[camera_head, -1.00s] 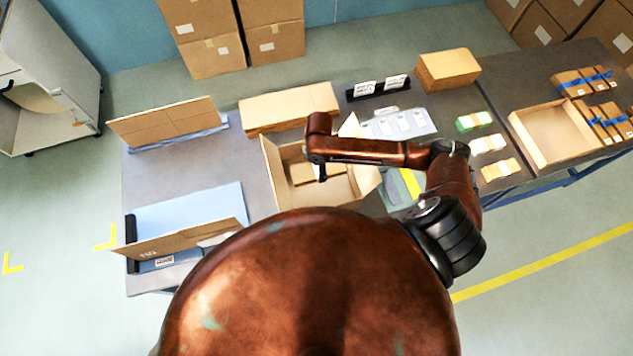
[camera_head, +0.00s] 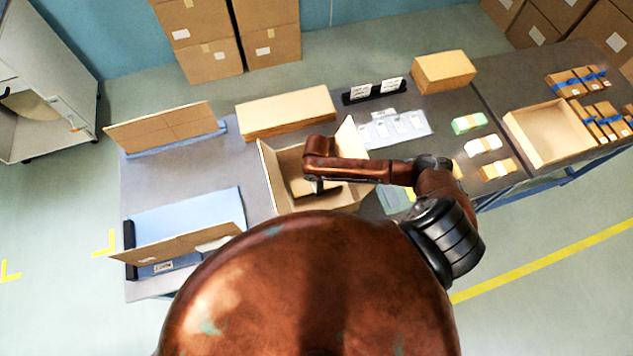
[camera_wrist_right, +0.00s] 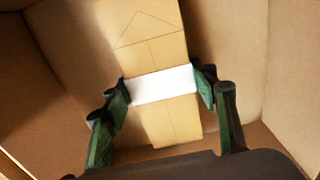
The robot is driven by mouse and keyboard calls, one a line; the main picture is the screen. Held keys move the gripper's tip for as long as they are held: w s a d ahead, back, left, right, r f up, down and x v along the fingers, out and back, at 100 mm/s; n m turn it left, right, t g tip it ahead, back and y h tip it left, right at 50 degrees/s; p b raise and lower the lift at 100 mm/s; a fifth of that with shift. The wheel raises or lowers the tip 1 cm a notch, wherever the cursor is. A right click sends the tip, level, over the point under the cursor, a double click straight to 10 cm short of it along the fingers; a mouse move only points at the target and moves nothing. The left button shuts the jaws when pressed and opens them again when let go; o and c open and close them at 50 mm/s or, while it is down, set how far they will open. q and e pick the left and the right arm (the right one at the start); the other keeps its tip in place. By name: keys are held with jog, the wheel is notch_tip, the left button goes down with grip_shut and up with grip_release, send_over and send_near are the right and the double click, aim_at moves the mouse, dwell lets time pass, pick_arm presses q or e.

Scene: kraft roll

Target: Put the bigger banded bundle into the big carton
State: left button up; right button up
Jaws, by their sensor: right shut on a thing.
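The big carton (camera_head: 268,160) stands open on the table in the head view, with its flaps up. My right gripper (camera_head: 320,190) reaches down inside it. In the right wrist view, my right gripper (camera_wrist_right: 160,88) is shut on a kraft bundle (camera_wrist_right: 155,45) with a white band (camera_wrist_right: 162,84); one finger is on each side, at the band. Carton walls (camera_wrist_right: 245,40) surround the bundle there. In the head view part of the bundle (camera_head: 301,187) shows inside the carton, mostly behind my arm. I cannot tell whether it touches the carton floor. My left gripper is not in view.
A kraft stack (camera_head: 287,110) lies behind the carton. Smaller banded bundles, green (camera_head: 468,123), white (camera_head: 483,145) and yellow (camera_head: 497,168), lie to the right. Further right is a shallow open box (camera_head: 550,133). Upright cardboard panels (camera_head: 165,128) stand at the left.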

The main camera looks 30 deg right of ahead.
jog(key=o, duration=1.3)
jog(key=shift+f, duration=0.1)
notch_tip(320, 180, up, 12)
